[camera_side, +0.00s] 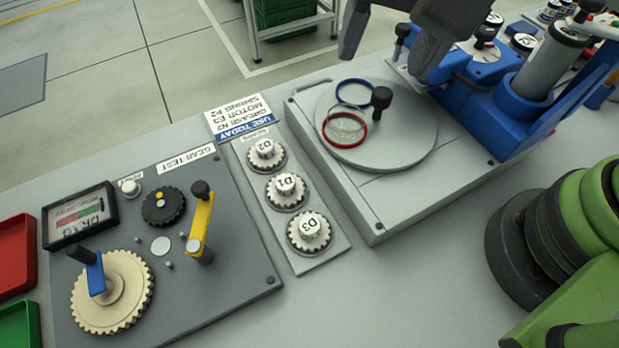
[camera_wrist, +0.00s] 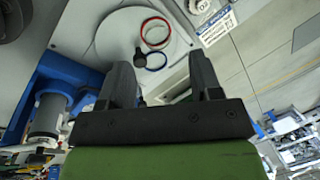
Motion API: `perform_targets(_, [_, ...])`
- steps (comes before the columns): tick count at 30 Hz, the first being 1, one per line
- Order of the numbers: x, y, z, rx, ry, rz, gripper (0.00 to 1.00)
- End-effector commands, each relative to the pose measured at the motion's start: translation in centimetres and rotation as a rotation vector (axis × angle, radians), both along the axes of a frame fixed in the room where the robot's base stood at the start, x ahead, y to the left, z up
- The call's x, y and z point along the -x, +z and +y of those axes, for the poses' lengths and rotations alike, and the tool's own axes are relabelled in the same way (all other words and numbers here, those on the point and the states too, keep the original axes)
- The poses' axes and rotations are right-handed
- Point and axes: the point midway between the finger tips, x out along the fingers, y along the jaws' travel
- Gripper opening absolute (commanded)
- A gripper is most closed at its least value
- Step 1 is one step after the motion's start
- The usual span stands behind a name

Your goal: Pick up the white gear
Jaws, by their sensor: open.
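A large cream-white gear (camera_side: 135,285) lies on the dark gear-test board (camera_side: 225,270) at the lower left of the side view, with a blue lever over its hub. Three smaller pale toothed gears with white caps sit on a grey strip beside it: D2 (camera_side: 266,152), D1 (camera_side: 286,187) and D3 (camera_side: 310,231). My gripper (camera_side: 386,60) is open and empty, above the far edge of the grey platform, well away from the cream gear. In the wrist view my gripper (camera_wrist: 161,68) shows both fingers apart. The cream gear is not visible there.
A round plate (camera_side: 400,145) holds a red ring (camera_side: 347,143), a blue ring (camera_side: 340,90) and a black knob (camera_side: 381,98). A blue fixture (camera_side: 490,110) stands right of it. The board also carries a dark gear (camera_side: 160,208) and yellow lever (camera_side: 202,220). Red (camera_side: 15,255) and green (camera_side: 18,328) trays are at left.

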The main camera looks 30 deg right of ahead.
Motion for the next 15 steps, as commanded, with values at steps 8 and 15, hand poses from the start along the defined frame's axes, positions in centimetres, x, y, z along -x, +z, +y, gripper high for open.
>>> perform_targets(8, [2.9,-8.8,7.6,0.129,-0.054,0.125,0.58])
perform_targets(15, [4.1,-12.1,8.8,0.164,-0.077,0.142,0.58])
